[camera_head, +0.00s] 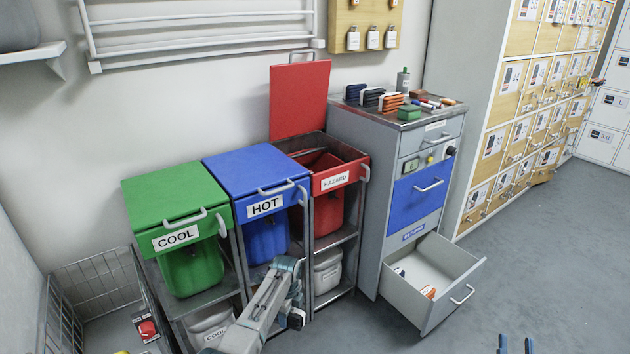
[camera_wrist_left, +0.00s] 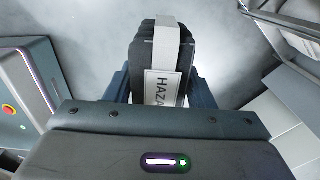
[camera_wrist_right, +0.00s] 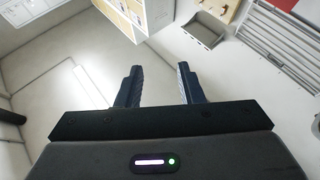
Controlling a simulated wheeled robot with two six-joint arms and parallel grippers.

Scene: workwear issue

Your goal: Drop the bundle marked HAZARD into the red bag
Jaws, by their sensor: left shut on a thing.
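A dark folded bundle (camera_wrist_left: 143,50) with a pale band and a white label, whose visible letters read HAZA, is between the fingers of my left gripper (camera_wrist_left: 158,88). The gripper is shut on it. In the head view my left arm shows in front of the bag stands, but neither this gripper nor the bundle can be made out. The red bag (camera_head: 329,208) hangs in the right-hand stand, labelled HAZARD. Its red lid (camera_head: 299,98) stands raised and its top is open. My right gripper (camera_wrist_right: 158,88) is open and empty; its fingertips show at the head view's bottom edge (camera_head: 516,344).
The green COOL lid (camera_head: 165,190) and blue HOT lid (camera_head: 245,168) are shut. A grey cabinet stands right of the red bag with its bottom drawer (camera_head: 462,268) pulled out. A wire basket (camera_head: 100,275) is at the left. Open floor (camera_head: 560,260) lies at the right.

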